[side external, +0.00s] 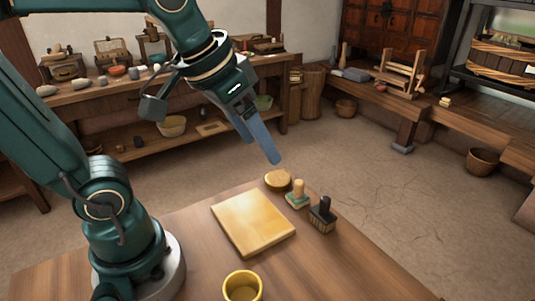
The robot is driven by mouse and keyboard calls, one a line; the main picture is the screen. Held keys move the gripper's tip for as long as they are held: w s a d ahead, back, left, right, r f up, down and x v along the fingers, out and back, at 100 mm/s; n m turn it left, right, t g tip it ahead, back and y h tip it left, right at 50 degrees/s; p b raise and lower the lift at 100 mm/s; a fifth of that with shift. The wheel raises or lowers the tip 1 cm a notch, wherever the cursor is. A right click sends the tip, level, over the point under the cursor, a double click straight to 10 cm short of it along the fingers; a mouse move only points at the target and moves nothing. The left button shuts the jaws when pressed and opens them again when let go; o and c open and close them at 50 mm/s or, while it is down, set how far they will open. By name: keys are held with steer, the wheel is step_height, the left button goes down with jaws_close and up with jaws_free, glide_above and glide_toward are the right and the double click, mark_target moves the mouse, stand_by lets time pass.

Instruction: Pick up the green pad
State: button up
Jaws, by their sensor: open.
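A small piece with a green base and a tan upright knob (298,194) stands near the far right part of the wooden table; its green base is the only green I see on this table. My gripper (264,148) hangs in the air above and to the left of it, with blue fingers pointing down and to the right. The gripper is open and nothing shows between the fingers. It touches nothing on the table.
A round tan block (278,180) sits just left of the green-based piece, and a dark brush (323,215) just right. A flat yellowish board (252,222) lies left, and a yellow cup (243,287) stands in front. The table's right front (345,265) is clear.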

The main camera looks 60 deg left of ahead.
steer(key=w+a+f+g, duration=0.1)
steer(key=w+g, duration=0.1)
steer(key=w, duration=0.5)
steer(key=n+g, duration=0.1)
steer(key=g, duration=0.2)
glide_above(300, 181)
steer(key=f, duration=1)
steer(key=shift+w+f, duration=0.25)
steer(key=shift+f, duration=0.1)
steer(key=shift+s+f, duration=0.15)
steer(key=shift+f, duration=1.65)
steer(key=shift+s+f, duration=0.1)
steer(key=shift+f, duration=1.65)
jaws_close()
steer(key=shift+r, duration=0.15)
